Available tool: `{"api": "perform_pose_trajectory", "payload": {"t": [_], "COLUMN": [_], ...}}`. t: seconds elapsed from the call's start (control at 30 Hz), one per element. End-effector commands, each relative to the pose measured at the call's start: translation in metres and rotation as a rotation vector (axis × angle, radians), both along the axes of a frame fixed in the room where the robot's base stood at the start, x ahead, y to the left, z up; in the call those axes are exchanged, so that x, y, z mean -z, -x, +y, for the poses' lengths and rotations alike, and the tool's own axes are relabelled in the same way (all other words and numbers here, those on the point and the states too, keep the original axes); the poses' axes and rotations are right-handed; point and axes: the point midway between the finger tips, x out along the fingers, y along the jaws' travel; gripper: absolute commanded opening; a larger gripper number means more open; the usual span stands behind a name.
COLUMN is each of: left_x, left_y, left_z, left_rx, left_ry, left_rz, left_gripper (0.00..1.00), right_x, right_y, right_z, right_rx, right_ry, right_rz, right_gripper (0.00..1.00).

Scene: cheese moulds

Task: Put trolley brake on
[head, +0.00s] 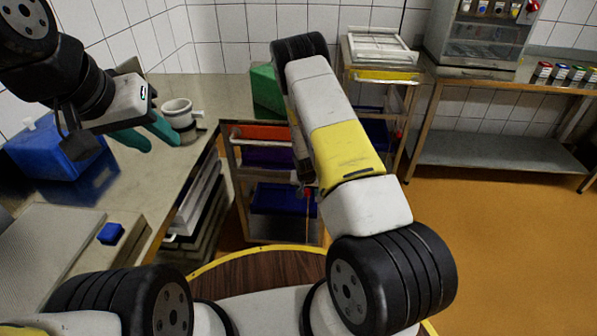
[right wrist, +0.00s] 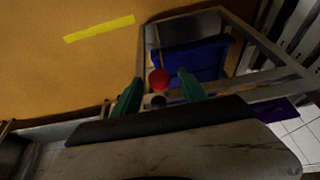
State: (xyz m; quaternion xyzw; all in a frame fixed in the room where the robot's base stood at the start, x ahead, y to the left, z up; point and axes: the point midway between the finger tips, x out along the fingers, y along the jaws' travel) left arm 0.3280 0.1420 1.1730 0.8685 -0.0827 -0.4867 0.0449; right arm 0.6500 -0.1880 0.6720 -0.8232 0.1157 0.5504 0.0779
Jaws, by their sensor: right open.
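The trolley (head: 232,165) stands left of centre in the head view, with its frame and blue crate also in the right wrist view. A red ball knob (right wrist: 158,79) shows in the right wrist view. I cannot tell for sure whether it is the brake's handle. My right gripper (right wrist: 159,76) is open, its green fingers on either side of the knob in the picture; I cannot tell if they touch it. My right arm hides this gripper in the head view. My left gripper (head: 162,143) is open and empty above the left worktop, near a white mould (head: 177,112).
The trolley holds an orange crate (head: 262,132) and a blue crate (head: 277,200). A blue container (head: 50,150) stands on the left worktop (head: 90,190). The orange floor (head: 500,250) on the right is clear.

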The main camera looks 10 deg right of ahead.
Motion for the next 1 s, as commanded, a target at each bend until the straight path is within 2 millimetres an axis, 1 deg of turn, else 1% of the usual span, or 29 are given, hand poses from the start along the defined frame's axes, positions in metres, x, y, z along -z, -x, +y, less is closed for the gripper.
{"api": "perform_pose_trajectory", "payload": {"t": [0.1,0.13,0.27,0.3,0.37,1.0], "left_x": [0.0000,0.0000,0.0000,0.0000,0.0000,0.0000], "left_y": [0.0000,0.0000,0.0000,0.0000,0.0000,0.0000], "left_z": [0.0000,0.0000,0.0000,0.0000,0.0000,0.0000], "left_rx": [0.000,0.000,0.000,0.000,0.000,0.000], "left_ry": [0.000,0.000,0.000,0.000,0.000,0.000], "left_rz": [0.000,0.000,0.000,0.000,0.000,0.000], "left_gripper": [0.36,0.36,0.36,0.36,0.36,0.36], "right_x": [-0.0003,-0.0003,-0.0005,-0.0005,-0.0005,-0.0009], "right_y": [0.0000,0.0000,0.0000,0.0000,0.0000,-0.0002], "right_z": [0.0001,0.0001,0.0002,0.0002,0.0003,0.0008], "right_rx": [0.000,0.000,0.000,0.000,0.000,0.000], "right_ry": [0.000,0.000,0.000,0.000,0.000,-0.001], "right_rz": [0.000,0.000,0.000,0.000,0.000,0.000], "right_gripper": [0.50,0.46,0.20,0.13,0.01,0.00]}}
